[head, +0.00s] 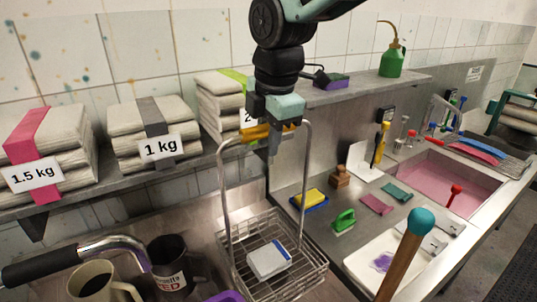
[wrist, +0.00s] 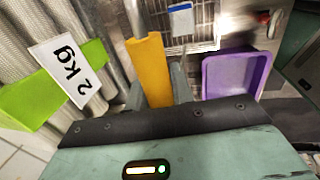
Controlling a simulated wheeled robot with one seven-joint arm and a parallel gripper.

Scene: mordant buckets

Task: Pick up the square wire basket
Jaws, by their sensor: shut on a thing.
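The square wire basket (head: 298,246) has a tall metal handle with a yellow grip (head: 248,134) across its top. The basket hangs or stands upright over the metal sink area at the bottom centre of the head view; I cannot tell whether it touches anything below. A white box with a blue edge (head: 268,262) lies in it. My gripper (head: 272,150) is shut on the yellow grip from above. In the wrist view the yellow grip (wrist: 150,62) sits between my fingers (wrist: 163,88), and part of the wire basket (wrist: 193,40) shows beyond.
Folded cloth stacks labelled 1.5 kg (head: 40,160) and 1 kg (head: 150,135) lie on the shelf; a 2 kg stack (wrist: 62,70) is close beside my gripper. Dark (head: 170,262) and cream (head: 95,280) mugs stand left. A purple tub (wrist: 235,73) is near the basket. A teal-knobbed wooden handle (head: 405,255) rises at right.

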